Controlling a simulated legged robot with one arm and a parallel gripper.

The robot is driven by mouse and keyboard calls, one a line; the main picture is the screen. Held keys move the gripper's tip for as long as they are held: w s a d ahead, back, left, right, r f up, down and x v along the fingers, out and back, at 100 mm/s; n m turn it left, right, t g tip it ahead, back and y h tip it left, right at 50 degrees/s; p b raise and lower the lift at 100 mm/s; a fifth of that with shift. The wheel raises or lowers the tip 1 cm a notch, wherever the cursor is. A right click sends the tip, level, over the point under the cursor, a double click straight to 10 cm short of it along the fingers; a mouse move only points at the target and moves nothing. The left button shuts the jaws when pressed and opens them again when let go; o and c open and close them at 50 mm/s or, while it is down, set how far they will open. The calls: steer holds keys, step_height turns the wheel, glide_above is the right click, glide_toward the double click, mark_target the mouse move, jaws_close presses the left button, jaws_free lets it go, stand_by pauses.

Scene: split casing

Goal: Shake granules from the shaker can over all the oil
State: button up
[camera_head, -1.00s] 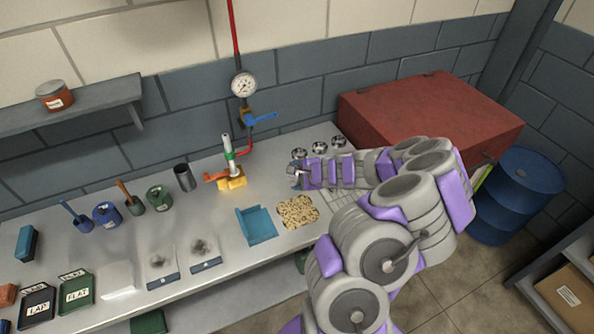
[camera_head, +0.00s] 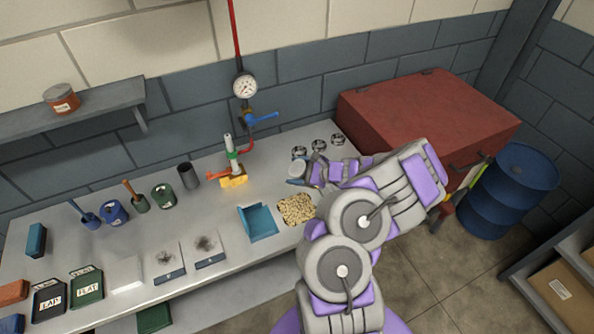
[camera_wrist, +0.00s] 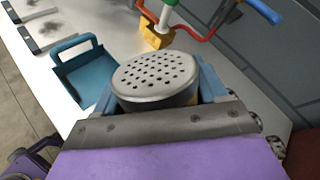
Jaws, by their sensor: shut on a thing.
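My gripper (camera_head: 300,174) is shut on the shaker can (camera_head: 295,168), above the right part of the bench. In the wrist view the can's grey perforated lid (camera_wrist: 155,75) fills the middle, between the blue fingers, and faces the camera. A patch of tan granules (camera_head: 298,209) lies on the bench below and in front of my gripper in the head view. Small dark areas show in it and along its edge; I cannot tell how much oil is bare. The patch is not visible in the wrist view.
A blue dustpan-like tray (camera_head: 260,222) stands left of the patch. A yellow-based valve fitting (camera_head: 233,181) with red pipe is behind it. Several small metal rings (camera_head: 318,144) lie at the back right. A red chest (camera_head: 425,115) and blue drum (camera_head: 510,190) are to the right.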

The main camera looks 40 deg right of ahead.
steer(key=shift+r+m+t+y+b, duration=0.2)
steer(key=shift+m+t+y+b, duration=0.4)
steer(key=shift+m+y, duration=0.2)
steer(key=shift+r+m+t+y+b, duration=0.25)
steer(key=shift+m+t+y+b, duration=0.35)
steer(key=shift+b, duration=0.15)
steer(key=shift+r+m+t+y+b, duration=0.35)
steer(key=shift+m+t+y+b, duration=0.05)
steer(key=shift+m+b, duration=0.15)
steer(key=shift+r, duration=0.25)
steer(key=w+a+n+g+y+b, duration=0.1)
steer(key=w+a+b, duration=0.1)
steer(key=a, duration=0.7)
steer(key=w+a+n+g+y+b, duration=0.2)
steer(key=a+b, duration=0.2)
steer(key=a, duration=0.6)
steer(key=w+a+n+g+y+b, duration=0.1)
steer(key=w+a+y+b, duration=0.1)
steer(key=a, duration=0.8)
steer(key=shift+w+b, duration=0.45)
steer(key=shift+b, duration=0.35)
